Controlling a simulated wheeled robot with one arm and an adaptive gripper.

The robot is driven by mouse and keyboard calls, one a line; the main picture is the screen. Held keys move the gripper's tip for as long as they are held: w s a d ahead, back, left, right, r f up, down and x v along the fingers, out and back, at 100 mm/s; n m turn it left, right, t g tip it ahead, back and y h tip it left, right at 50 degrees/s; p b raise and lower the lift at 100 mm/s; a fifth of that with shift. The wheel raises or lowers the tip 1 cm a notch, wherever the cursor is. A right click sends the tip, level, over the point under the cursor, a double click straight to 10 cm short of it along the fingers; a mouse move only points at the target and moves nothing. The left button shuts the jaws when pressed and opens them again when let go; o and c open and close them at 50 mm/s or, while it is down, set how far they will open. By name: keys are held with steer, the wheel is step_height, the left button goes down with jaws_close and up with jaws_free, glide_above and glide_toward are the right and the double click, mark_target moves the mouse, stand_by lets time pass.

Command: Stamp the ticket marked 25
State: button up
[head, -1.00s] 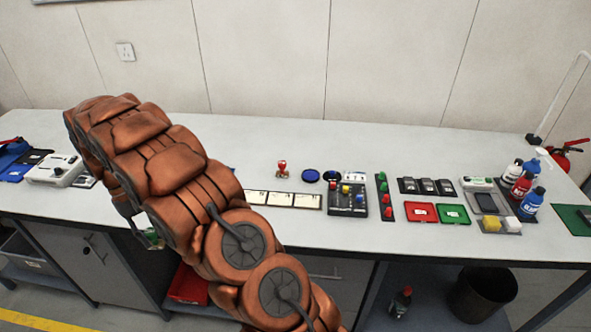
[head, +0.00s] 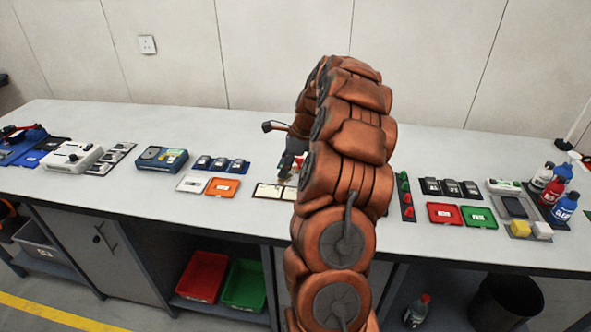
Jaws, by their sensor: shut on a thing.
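My gripper (head: 289,168) is at the row of tickets, left of my arm, pointing down. It is shut on the red-handled stamp (head: 299,163), of which only a little red shows beside the fingers. The pale tickets (head: 267,191) lie in a dark holder just below and in front of the gripper. Their numbers are too small to read, and my arm hides the right part of the row. I cannot tell whether the stamp touches a ticket. The ink pads are hidden behind my arm.
An orange tray (head: 223,187) and a white card (head: 193,184) lie left of the tickets. A blue device (head: 161,159) stands further left. Red (head: 445,213) and green (head: 479,217) trays lie to the right, with bottles (head: 564,208) beyond. The bench front strip is clear.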

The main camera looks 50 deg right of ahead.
steer(key=s+d+m, duration=0.1)
steer(key=d+m, duration=0.1)
steer(key=d, duration=0.1)
steer(key=shift+s+m+t+h, duration=0.4)
steer(key=b, duration=0.3)
glide_above(289, 195)
steer(key=s+d, duration=0.1)
steer(key=s, duration=0.1)
steer(key=shift+w+d+f, duration=0.1)
steer(key=shift+d+f, duration=0.05)
steer(key=shift+f, duration=2.85)
steer(key=shift+f, duration=0.65)
steer(key=shift+r+p, duration=1.6)
steer(key=shift+r, duration=2)
